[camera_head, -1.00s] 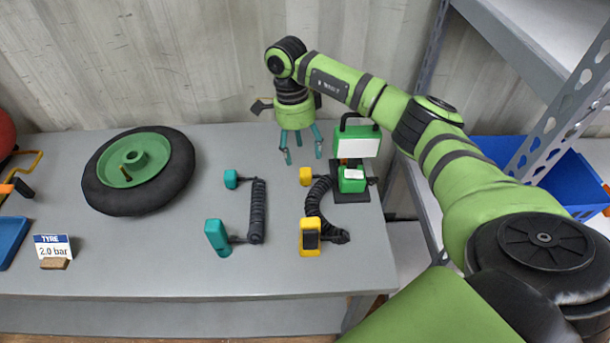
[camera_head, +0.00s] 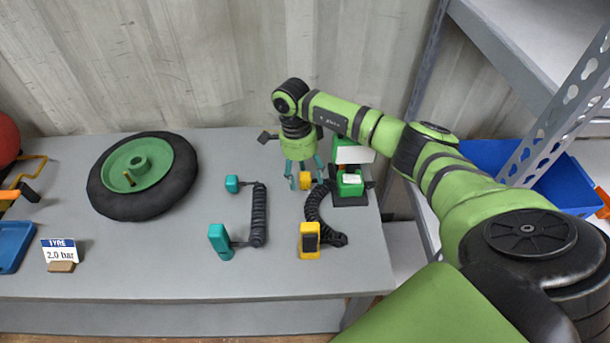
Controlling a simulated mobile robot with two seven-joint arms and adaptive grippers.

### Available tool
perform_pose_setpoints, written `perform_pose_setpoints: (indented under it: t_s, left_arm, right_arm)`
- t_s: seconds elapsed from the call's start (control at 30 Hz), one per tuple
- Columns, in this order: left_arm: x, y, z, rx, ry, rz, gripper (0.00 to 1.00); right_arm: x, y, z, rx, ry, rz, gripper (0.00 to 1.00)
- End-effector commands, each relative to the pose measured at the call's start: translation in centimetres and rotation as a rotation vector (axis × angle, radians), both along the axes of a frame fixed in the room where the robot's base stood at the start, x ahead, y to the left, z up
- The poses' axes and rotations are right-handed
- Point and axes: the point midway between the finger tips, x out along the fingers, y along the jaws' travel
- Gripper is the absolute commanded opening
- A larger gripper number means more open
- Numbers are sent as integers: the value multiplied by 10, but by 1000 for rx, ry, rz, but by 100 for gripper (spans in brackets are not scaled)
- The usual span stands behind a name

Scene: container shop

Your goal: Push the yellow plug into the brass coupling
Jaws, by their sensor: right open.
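The yellow plug (camera_head: 305,181) is a small block on the bench at the upper end of a black coiled hose (camera_head: 313,208). The hose's lower end joins a larger yellow block with a dark face (camera_head: 310,240). My right gripper (camera_head: 305,184) points down with its teal fingers open on both sides of the yellow plug; I cannot tell whether they touch it. A green device (camera_head: 351,186) with a white panel and black base stands just right of the gripper, partly behind my arm. I cannot clearly make out the brass coupling. My left gripper is not in view.
A teal plug (camera_head: 232,184) on another coiled hose (camera_head: 258,215) lies left of the gripper. A black wheel with green hub (camera_head: 150,165) lies further left, near a "2.0 bar" card (camera_head: 60,250). A metal shelf post (camera_head: 555,125) stands right. The front bench strip is clear.

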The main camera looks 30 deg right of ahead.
Motion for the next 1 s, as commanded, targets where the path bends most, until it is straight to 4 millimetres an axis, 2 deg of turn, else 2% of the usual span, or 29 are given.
perform_pose_setpoints:
  t_s: [0.13,0.17,0.2,0.27,0.3,0.73,0.87,1.0]
  left_arm:
    - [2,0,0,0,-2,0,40]
    - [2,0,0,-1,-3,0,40]
    - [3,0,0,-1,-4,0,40]
    - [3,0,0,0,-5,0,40]
    - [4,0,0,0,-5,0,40]
    - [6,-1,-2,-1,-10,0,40]
    - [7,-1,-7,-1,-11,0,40]
    - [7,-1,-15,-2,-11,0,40]
  right_arm:
    - [0,0,0,0,0,0,64]
    - [0,0,0,0,0,0,56]
    - [0,0,0,0,0,0,40]
    - [0,0,0,0,0,0,16]
    - [0,0,0,0,0,0,8]
    - [1,0,5,0,-1,-1,7]
    - [1,-1,24,-1,-4,1,7]
    - [1,-1,53,-1,-6,1,7]
